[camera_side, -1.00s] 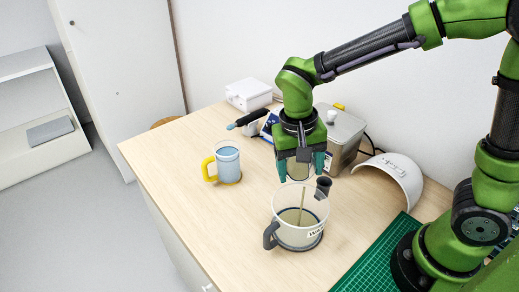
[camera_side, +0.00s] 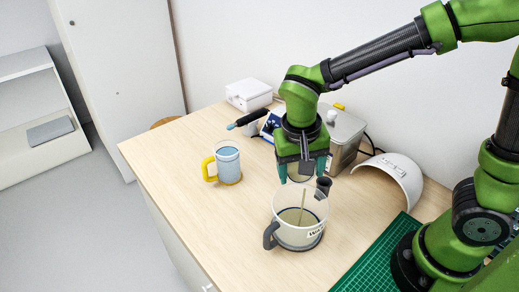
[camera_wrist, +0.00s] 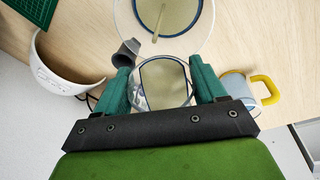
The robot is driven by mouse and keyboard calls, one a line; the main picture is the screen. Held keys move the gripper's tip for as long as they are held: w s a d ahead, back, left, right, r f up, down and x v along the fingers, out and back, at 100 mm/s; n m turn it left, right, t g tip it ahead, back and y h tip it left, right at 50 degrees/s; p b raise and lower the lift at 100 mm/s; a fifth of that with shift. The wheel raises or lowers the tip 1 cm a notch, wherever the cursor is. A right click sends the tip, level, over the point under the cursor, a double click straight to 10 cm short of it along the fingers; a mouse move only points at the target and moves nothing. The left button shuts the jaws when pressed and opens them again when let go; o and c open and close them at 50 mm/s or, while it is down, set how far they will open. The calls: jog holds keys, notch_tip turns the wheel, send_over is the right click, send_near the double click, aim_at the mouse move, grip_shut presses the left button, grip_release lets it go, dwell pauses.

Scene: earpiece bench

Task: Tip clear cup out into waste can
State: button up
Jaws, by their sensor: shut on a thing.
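My gripper (camera_side: 301,172) is shut on the clear cup (camera_wrist: 166,84), which sits between the teal fingers in the wrist view. An olive-brown area shows through it. In the side view the cup is mostly hidden by the fingers, and I cannot tell its tilt. A dark grey piece (camera_wrist: 126,53) juts out beside the cup, also seen in the side view (camera_side: 323,187). The waste can (camera_side: 286,238) is a clear tub with a grey handle and a lettered label. It stands on the bench just below and in front of my gripper, with olive-brown contents and a thin stick (camera_wrist: 158,22).
A light blue mug (camera_side: 228,164) with a yellow handle stands to the left. A white curved shell (camera_side: 398,177) and a green mat (camera_side: 372,266) are at the right. A metal box (camera_side: 343,135) and a white box (camera_side: 248,94) stand behind. The bench's left front is clear.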

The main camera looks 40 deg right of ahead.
aim_at(293, 165)
jog(key=shift+s+a+t+h, duration=0.3)
jog(key=shift+s+t, duration=0.1)
jog(key=shift+t, duration=0.1)
dwell(0.3)
jog(key=shift+s+a+t+h+p, duration=0.25)
jog(key=shift+t+h+p, duration=0.35)
jog(key=shift+t+p, duration=0.15)
dwell(0.9)
